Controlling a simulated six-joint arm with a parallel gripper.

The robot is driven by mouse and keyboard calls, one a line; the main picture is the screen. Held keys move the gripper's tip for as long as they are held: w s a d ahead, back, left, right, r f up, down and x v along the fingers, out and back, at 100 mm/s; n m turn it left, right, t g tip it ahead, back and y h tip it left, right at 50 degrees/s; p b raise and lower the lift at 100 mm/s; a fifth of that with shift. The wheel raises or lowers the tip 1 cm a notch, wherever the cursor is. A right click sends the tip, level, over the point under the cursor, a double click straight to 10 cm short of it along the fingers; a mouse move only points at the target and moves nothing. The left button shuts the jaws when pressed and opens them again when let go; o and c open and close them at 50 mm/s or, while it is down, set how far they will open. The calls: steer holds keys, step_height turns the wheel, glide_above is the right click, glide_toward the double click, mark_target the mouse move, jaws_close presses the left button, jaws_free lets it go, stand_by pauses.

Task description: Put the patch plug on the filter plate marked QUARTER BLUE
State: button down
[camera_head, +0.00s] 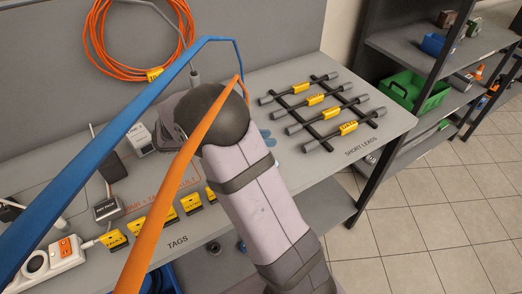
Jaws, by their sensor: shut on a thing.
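My arm rises from the bottom of the head view and ends in a dark rounded joint over the bench. The fingers of my gripper are hidden behind it, so what they hold does not show. A grey plug-like end (195,79) on a thin pale cable shows just above the joint; I cannot tell whether it is the patch plug or whether it is held. No plate with a readable QUARTER BLUE mark shows. Small light-blue pieces (268,138) show just right of the joint, partly hidden and too small to identify.
The grey bench (345,140) bears a rack of short leads (322,104) with yellow labels. Yellow tags (192,203) and a power strip (48,262) stand at front left. An orange cable coil (138,70) hangs on the back panel. Shelves hold a green bin (415,92).

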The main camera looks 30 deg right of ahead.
steer(key=shift+f, duration=2.5)
steer(key=shift+f, duration=0.15)
steer(key=c, duration=1.6)
jaws_free()
steer(key=shift+o, duration=0.2)
steer(key=shift+r, duration=0.2)
steer(key=b+v, duration=0.1)
steer(key=v, duration=1.1)
